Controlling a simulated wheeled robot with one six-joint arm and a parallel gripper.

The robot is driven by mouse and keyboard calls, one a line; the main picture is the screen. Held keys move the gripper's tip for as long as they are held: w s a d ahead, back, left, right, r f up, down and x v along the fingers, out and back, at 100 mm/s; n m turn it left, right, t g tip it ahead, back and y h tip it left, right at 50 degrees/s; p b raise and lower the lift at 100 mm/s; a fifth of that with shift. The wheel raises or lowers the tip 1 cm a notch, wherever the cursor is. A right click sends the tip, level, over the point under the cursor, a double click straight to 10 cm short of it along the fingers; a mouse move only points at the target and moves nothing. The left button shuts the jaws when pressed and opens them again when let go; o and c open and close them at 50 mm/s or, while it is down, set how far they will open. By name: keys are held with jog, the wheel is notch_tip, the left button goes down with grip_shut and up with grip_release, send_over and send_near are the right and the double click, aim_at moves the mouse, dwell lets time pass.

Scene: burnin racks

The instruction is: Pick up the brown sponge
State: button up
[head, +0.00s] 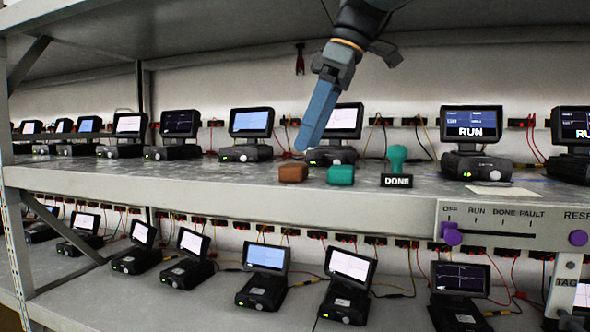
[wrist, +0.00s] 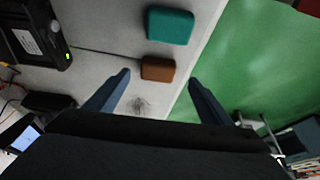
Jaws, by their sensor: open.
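The brown sponge (head: 293,173) is a small block lying on the upper shelf near its front edge. In the wrist view the brown sponge (wrist: 158,68) shows ahead of the fingertips, roughly centred between them and apart from both. My gripper (head: 302,146) points down from above, its tips just above and behind the sponge in the head view. In the wrist view my gripper (wrist: 158,77) is open, with a blue finger on each side and nothing between them.
A teal block (head: 341,175) lies just right of the sponge, with a small gap. A teal-handled DONE stamp (head: 397,168) stands further right. A monitor unit (head: 335,154) stands close behind. The shelf's front edge (head: 250,202) is near. Shelf left of the sponge is clear.

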aim_at(299, 165)
jog(key=x, duration=0.3)
jog(key=b+x, duration=0.1)
jog(key=x, duration=0.1)
jog(key=shift+w+a+f, duration=0.15)
jog(key=shift+w+f, duration=0.1)
jog(key=shift+f, duration=0.1)
jog(key=c, duration=1.1)
